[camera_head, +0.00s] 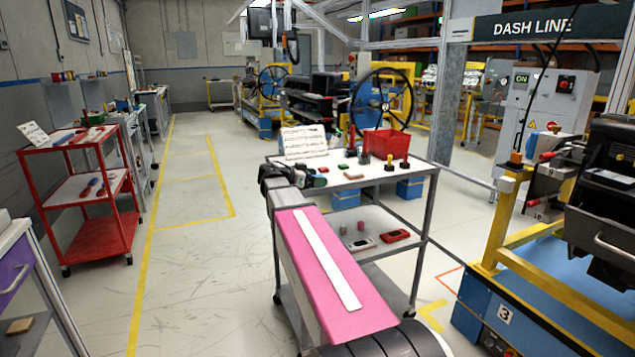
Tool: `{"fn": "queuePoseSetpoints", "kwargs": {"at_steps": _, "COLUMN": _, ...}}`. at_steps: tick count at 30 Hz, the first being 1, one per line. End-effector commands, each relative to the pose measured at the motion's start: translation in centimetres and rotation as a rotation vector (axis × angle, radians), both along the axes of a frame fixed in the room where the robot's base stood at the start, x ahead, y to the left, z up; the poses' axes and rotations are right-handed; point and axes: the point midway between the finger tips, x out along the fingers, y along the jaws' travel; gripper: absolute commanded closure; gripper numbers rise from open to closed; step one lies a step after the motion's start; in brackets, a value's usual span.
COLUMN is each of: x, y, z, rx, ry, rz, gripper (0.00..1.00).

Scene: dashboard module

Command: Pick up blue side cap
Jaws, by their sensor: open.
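I cannot pick out a blue side cap with certainty. My pink arm with its white strip reaches forward from the bottom of the view. At its far end is my black gripper (314,180), open, at the near left corner of the grey cart (385,176). The gripper is small and dark here, and nothing shows clearly between its fingers. It hides part of the cart's near left edge.
The cart top holds a red bin (385,142), a paper sheet (305,142) and several small parts. Its lower shelf has red tools (396,235). A red cart (90,205) stands left. A yellow-framed station (530,260) stands right. The left-centre floor is clear.

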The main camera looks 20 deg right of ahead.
Motion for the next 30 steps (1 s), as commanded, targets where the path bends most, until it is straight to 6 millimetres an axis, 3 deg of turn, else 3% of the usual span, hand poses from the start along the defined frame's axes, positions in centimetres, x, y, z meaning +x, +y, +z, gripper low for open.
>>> {"fn": "queuePoseSetpoints", "kwargs": {"at_steps": 1, "x": 0.0, "y": 0.0, "z": 0.0, "rx": 0.000, "ry": 0.000, "rz": 0.000, "gripper": 0.17}}
{"fn": "queuePoseSetpoints", "kwargs": {"at_steps": 5, "x": 0.0, "y": 0.0, "z": 0.0, "rx": 0.000, "ry": 0.000, "rz": 0.000, "gripper": 0.59}}
{"fn": "queuePoseSetpoints", "kwargs": {"at_steps": 6, "x": 0.0, "y": 0.0, "z": 0.0, "rx": 0.000, "ry": 0.000, "rz": 0.000, "gripper": 0.64}}
{"fn": "queuePoseSetpoints", "kwargs": {"at_steps": 17, "x": 0.0, "y": 0.0, "z": 0.2, "rx": 0.000, "ry": 0.000, "rz": 0.000, "gripper": 0.64}}
{"fn": "queuePoseSetpoints", "kwargs": {"at_steps": 23, "x": 0.0, "y": 0.0, "z": 1.4, "rx": 0.000, "ry": -0.002, "rz": 0.000, "gripper": 0.64}}
{"fn": "queuePoseSetpoints", "kwargs": {"at_steps": 30, "x": -0.1, "y": 4.2, "z": 1.5, "rx": 0.000, "ry": 0.000, "rz": 0.004, "gripper": 0.64}}
